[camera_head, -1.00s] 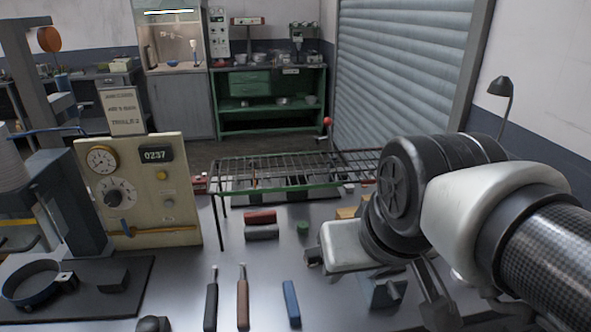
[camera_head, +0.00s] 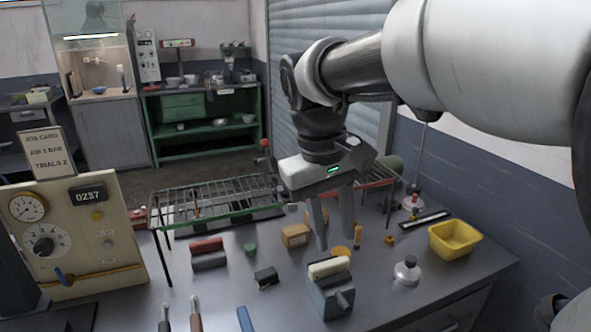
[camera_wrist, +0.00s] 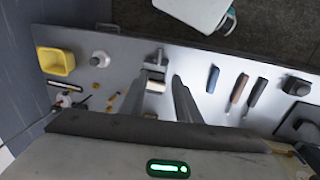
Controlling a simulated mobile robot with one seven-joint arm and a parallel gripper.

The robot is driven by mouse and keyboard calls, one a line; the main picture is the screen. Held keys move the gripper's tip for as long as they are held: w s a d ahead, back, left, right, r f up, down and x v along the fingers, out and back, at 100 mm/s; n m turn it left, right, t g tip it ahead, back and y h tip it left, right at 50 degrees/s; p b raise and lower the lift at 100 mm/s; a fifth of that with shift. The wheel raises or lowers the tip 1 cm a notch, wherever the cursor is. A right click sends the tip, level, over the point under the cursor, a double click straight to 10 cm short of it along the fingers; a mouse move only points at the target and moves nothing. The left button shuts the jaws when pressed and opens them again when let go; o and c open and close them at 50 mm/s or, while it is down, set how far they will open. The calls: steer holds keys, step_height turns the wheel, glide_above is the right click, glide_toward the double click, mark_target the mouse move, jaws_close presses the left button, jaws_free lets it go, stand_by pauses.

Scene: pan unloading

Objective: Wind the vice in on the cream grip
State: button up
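The vice (camera_head: 332,294) is a small blue-grey block with a dark handle on its front, standing on the workbench. The cream grip (camera_head: 328,267) is a pale, rounded bar lying at the top of the vice; whether the jaws touch both its sides I cannot tell. My gripper (camera_head: 335,246) points down with its two fingers apart and empty, above and behind the vice. In the wrist view, the vice (camera_wrist: 153,66) and the cream grip (camera_wrist: 155,86) show between the open fingers (camera_wrist: 158,77).
A yellow bin (camera_head: 455,240) and a white-and-grey round-based item (camera_head: 407,271) stand right of the vice. A cardboard-coloured box (camera_head: 295,236) and a black block (camera_head: 266,277) lie to its left. A wire rack (camera_head: 215,207) stands behind. Bare bench lies right of the vice.

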mark_target(343, 299)
steer(key=d+f+b, duration=0.1)
steer(key=f, duration=0.4)
steer(key=w+d+f+b, duration=0.1)
steer(key=f, duration=0.5)
steer(key=d+f, duration=0.1)
steer(key=f, duration=0.5)
steer(key=shift+w+f+b, duration=0.1)
steer(key=shift+w+b, duration=0.05)
steer(key=shift+b, duration=0.25)
jaws_close()
